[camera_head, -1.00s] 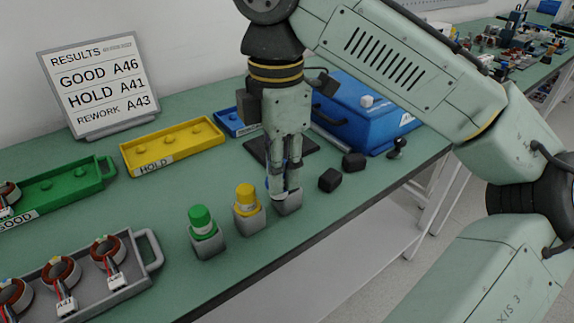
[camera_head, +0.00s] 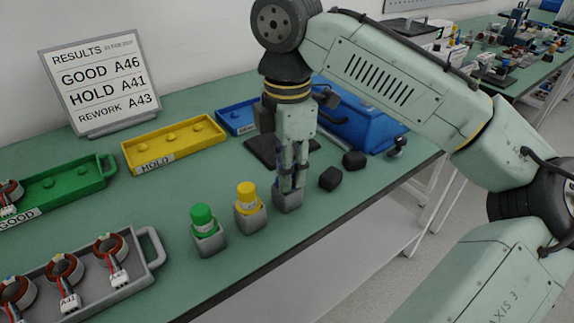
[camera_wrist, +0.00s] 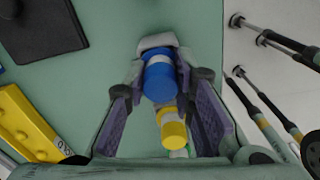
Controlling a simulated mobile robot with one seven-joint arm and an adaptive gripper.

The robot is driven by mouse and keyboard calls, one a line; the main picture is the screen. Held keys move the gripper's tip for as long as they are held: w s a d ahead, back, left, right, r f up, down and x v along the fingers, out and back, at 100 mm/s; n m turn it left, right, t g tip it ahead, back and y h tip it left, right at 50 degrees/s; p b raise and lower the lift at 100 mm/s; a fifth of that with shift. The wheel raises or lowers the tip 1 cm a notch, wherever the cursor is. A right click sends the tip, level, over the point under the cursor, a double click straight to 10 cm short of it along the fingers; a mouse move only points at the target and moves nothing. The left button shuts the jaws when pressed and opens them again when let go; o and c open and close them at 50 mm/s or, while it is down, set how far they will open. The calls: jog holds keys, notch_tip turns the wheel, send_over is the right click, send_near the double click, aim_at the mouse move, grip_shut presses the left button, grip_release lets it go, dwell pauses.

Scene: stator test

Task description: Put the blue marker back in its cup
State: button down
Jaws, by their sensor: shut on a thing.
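The blue marker (camera_wrist: 159,80) is between my gripper's fingers in the wrist view, its blue cap toward the camera. My gripper (camera_head: 290,184) is shut on it, upright, directly over the rightmost grey cup (camera_head: 287,201). The cup's pale rim (camera_wrist: 157,41) shows beside the cap in the wrist view. The fingers hide most of the marker in the head view, so I cannot tell how deep it sits in the cup. The yellow marker (camera_head: 247,194) and the green marker (camera_head: 202,215) stand in their own grey cups to the left.
Two black blocks (camera_head: 331,178) (camera_head: 355,159) lie just right of the cup. A dark pad (camera_head: 262,149) and a blue case (camera_head: 362,125) are behind. The yellow tray (camera_head: 205,140) is at back left. The table's front edge runs close to the cups.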

jog(key=shift+f, duration=0.3)
jog(key=c, duration=1.4)
grip_release()
jog(key=shift+o, duration=0.2)
notch_tip(320, 180, up, 13)
jog(key=p, duration=0.1)
jog(key=shift+p, duration=0.3)
